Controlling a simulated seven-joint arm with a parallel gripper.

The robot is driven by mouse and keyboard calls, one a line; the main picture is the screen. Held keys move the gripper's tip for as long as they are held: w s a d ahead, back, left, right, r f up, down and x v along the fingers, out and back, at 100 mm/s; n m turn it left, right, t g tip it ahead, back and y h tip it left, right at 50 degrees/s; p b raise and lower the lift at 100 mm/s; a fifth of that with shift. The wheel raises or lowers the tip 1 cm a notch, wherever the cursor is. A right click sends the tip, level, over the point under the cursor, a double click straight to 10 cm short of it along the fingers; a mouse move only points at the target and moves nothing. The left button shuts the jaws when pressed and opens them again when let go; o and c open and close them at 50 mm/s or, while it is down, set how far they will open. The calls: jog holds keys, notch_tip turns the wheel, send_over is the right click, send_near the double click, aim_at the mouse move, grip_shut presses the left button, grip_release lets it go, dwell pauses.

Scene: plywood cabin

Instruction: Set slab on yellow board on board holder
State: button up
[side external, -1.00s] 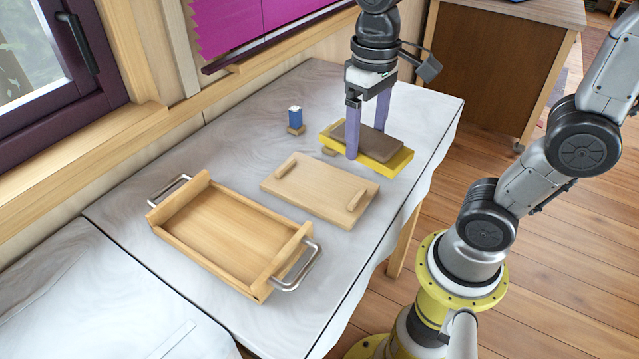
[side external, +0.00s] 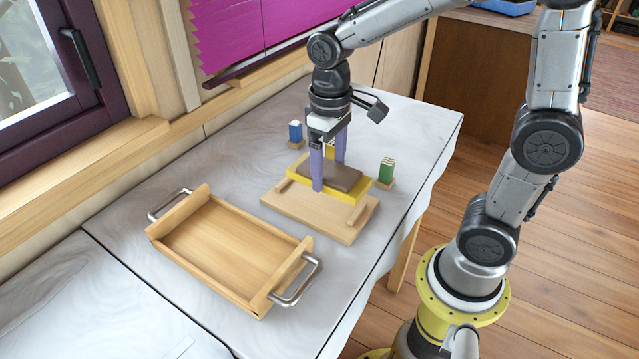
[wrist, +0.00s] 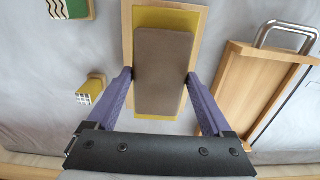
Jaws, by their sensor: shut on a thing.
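The brown slab (side external: 331,175) lies flat on the yellow board (side external: 352,190). The board holder (side external: 310,211) is a pale wooden plate with raised end rails, lying on the table under them. I cannot tell whether the board touches the holder.
A wooden tray (side external: 190,205) with metal handles stands at the left, close to the holder. Small blue (side external: 295,131), green (side external: 386,170) and yellow (wrist: 88,88) blocks stand on wooden bases behind and to the right. The table's far right end is clear.

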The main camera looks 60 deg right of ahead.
aim_at(320, 199)
jog(key=shift+w+f, duration=0.8)
jog(key=shift+f, duration=0.1)
jog(key=shift+w+f, duration=0.15)
jog(key=shift+f, duration=0.75)
jog(key=shift+w+f, duration=0.1)
jog(key=shift+f, duration=0.75)
jog(key=shift+f, duration=0.1)
jog(key=o, duration=1.5)
jog(key=shift+f, duration=0.1)
